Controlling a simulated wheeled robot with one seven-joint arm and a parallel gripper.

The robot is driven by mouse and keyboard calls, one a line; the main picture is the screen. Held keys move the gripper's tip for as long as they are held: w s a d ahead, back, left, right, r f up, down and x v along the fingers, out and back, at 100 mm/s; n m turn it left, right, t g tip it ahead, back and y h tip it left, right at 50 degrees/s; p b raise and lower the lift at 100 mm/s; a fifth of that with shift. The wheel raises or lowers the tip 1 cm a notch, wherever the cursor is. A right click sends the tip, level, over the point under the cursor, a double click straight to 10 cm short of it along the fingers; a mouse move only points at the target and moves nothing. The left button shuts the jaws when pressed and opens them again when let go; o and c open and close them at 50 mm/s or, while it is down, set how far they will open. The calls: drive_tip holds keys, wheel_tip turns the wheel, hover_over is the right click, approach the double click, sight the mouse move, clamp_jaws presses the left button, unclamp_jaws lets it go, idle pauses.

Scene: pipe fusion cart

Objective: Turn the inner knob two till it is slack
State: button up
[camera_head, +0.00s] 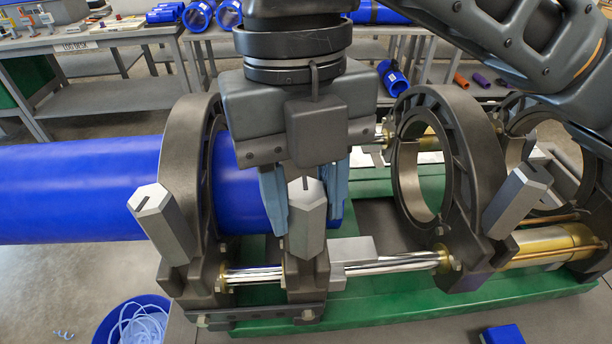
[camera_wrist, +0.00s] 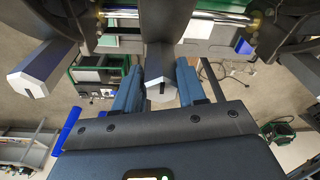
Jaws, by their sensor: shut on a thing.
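My gripper (camera_head: 305,190) points down in the head view, its two blue fingers on either side of a grey hexagonal knob (camera_head: 308,222). It is shut on this knob, the second from the left in the front row. In the wrist view the same knob (camera_wrist: 158,66) sits between the blue fingers (camera_wrist: 158,88). The knob stands on the clamp beside the blue pipe. The fingers and gripper body hide part of the clamp behind it.
A similar knob (camera_head: 160,218) leans at the left clamp, and another (camera_head: 517,198) at the right clamp. A blue pipe (camera_head: 80,190) runs in from the left. Polished rods (camera_head: 385,265) cross the green cart frame (camera_head: 420,305). A blue bucket (camera_head: 135,322) stands on the floor.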

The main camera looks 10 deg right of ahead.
drive_tip(key=shift+d+n, duration=0.1)
drive_tip(key=shift+n, duration=0.4)
drive_tip(key=shift+n, duration=0.7)
drive_tip(key=shift+n, duration=0.4)
drive_tip(key=o, duration=1.7)
